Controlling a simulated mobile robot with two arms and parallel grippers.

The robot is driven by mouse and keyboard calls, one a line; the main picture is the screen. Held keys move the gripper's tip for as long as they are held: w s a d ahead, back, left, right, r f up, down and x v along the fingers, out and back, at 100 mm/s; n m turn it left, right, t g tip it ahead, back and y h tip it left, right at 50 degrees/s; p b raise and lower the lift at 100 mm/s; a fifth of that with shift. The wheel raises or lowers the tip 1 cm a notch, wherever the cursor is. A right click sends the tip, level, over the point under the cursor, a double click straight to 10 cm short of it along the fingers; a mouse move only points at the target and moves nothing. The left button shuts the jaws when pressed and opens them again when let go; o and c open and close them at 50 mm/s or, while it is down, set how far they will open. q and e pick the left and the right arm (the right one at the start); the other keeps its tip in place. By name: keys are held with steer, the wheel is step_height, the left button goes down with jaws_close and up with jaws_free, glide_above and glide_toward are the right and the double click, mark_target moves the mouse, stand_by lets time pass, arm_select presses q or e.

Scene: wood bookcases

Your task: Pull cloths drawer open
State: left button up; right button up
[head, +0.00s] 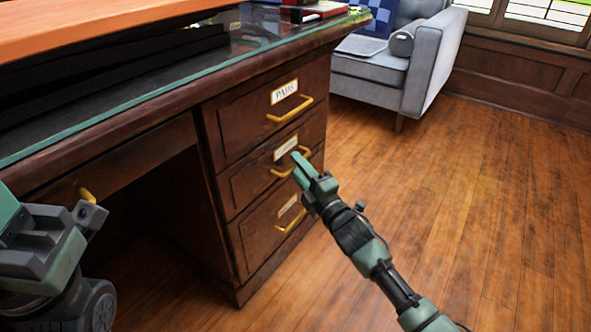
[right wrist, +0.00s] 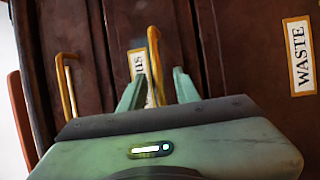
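The wooden desk has a stack of three drawers, all shut, in the head view. The middle drawer (head: 243,178) has a label I cannot read fully, partly covered in the right wrist view (right wrist: 138,64). Its brass handle (head: 283,170) also shows in the right wrist view (right wrist: 155,60). My right gripper (head: 300,166) is at this handle. In the right wrist view its two fingers (right wrist: 158,90) are apart, with the handle between them; contact is unclear. My left arm (head: 45,245) is at the left edge; its fingers do not show clearly.
A glass top (head: 150,92) covers the desk. A grey armchair (head: 435,60) stands behind; the wooden floor (head: 470,190) at right is clear.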

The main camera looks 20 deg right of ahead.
steer(key=shift+w+a+r, duration=0.1)
steer(key=shift+w+a, duration=0.05)
steer(key=shift+w, duration=0.35)
jaws_close()
stand_by(1.1)
